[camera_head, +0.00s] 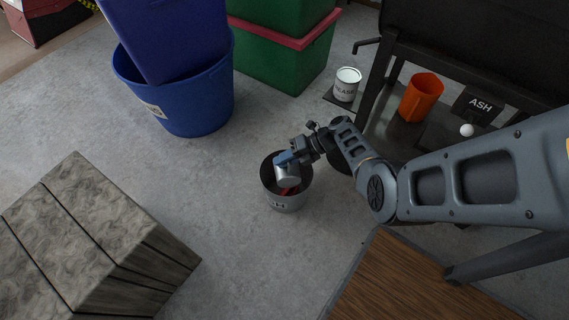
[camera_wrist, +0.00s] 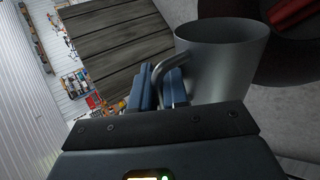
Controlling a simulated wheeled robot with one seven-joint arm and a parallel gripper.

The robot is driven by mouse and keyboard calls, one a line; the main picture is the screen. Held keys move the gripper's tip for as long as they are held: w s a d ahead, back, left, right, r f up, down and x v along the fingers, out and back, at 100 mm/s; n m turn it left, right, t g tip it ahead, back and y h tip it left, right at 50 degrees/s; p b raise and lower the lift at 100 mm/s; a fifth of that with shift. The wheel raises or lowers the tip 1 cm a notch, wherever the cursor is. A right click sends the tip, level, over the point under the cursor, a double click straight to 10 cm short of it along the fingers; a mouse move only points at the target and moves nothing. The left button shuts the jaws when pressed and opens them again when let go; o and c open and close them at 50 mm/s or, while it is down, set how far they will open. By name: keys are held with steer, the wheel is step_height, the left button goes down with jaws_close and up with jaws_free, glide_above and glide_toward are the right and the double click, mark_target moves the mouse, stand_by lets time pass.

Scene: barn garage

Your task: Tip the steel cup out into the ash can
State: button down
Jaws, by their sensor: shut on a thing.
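The steel cup (camera_head: 289,176) is in my gripper (camera_head: 285,160), over the opening of the ash can (camera_head: 287,202). In the head view the cup looks tilted. In the wrist view the steel cup (camera_wrist: 222,62) stands just beyond my fingers (camera_wrist: 160,90), which are shut on its handle. The ash can is a grey metal bucket on the concrete floor, with partly hidden lettering on its front. Something red (camera_head: 290,190) shows inside the can below the cup, and a red piece (camera_wrist: 292,12) shows in the dark can in the wrist view. The cup's inside is hidden.
A blue tub (camera_head: 190,105) and green bins (camera_head: 285,62) stand behind on the left. A wooden block stack (camera_head: 90,240) stands front left.

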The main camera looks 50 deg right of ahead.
steer(key=shift+w+d+m+g+y+b, duration=0.5)
steer(key=shift+w+d+m+b, duration=0.1)
steer(key=shift+w+d+b, duration=0.25)
steer(key=shift+w+d+r+m+g+y+b, duration=0.25)
steer(key=shift+w+d+m+y+b, duration=0.2)
steer(key=shift+b, duration=0.25)
